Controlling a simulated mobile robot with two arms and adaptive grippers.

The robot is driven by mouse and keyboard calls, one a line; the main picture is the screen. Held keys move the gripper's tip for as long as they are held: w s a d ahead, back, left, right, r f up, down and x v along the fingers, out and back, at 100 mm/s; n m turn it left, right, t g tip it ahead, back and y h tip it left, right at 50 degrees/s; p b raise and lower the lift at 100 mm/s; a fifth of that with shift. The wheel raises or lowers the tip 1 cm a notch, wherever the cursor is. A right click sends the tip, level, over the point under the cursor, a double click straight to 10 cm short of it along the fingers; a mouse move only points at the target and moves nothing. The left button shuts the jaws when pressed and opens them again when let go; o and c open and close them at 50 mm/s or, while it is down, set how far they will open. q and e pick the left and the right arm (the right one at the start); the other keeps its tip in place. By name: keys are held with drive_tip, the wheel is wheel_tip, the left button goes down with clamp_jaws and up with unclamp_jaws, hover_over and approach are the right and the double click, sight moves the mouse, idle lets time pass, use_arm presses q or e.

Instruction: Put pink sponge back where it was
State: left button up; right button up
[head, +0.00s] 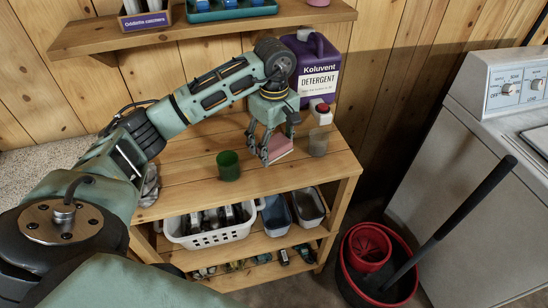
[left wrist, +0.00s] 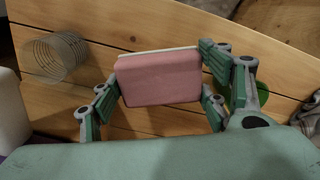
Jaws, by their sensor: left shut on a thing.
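The pink sponge (head: 280,148) has a pale layer on one side. It is at the wooden bench top (head: 190,200), between a green cup and a ribbed clear cup. My left gripper (head: 267,153) comes down from above and is shut on the sponge. In the left wrist view the sponge (left wrist: 160,78) sits between the fingers of my left gripper (left wrist: 160,95), with planks behind it. I cannot tell whether the sponge touches the bench top. My right gripper is not in view.
A green cup (head: 228,165) stands left of the sponge and a ribbed clear cup (head: 318,142) right of it. A purple detergent jug (head: 318,72) stands behind. A shelf (head: 200,33) hangs above. A white basket (head: 212,232) is below; a red bucket (head: 372,250) stands on the floor.

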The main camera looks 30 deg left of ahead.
sight(274, 166)
use_arm(q)
drive_tip(key=shift+f, duration=1.2)
wheel_tip(274, 166, down, 3)
drive_tip(key=shift+p, duration=0.6)
drive_tip(key=shift+f, duration=0.1)
drive_tip(key=o, duration=0.8)
drive_tip(key=shift+f, duration=0.1)
drive_tip(key=shift+c, duration=0.2)
drive_tip(key=o, duration=0.5)
drive_tip(key=shift+c, duration=0.2)
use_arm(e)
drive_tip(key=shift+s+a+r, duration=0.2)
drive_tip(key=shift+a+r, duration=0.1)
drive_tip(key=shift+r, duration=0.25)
use_arm(q)
drive_tip(key=shift+r, duration=0.2)
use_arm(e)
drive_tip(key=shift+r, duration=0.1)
